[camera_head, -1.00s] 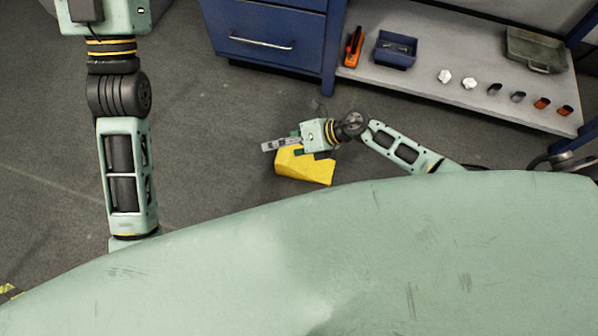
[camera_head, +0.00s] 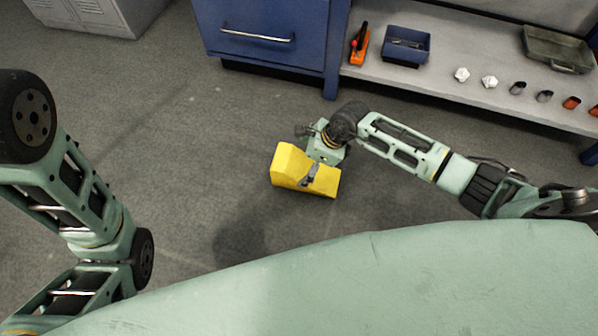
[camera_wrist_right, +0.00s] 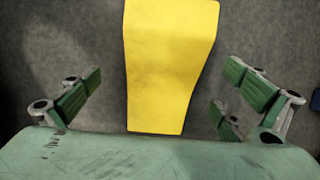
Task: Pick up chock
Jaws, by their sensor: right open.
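The chock is a yellow wedge-shaped block (camera_head: 290,164) on the grey floor in the middle of the head view. My right gripper (camera_head: 309,174) is over the chock in the head view.
A blue drawer cabinet (camera_head: 262,62) and a low grey shelf (camera_head: 440,80) stand behind the chock. The shelf holds an orange-and-black tool (camera_head: 359,45), a blue bin (camera_head: 404,55), a green case (camera_head: 557,50) and several small parts. The floor left of the chock is clear.

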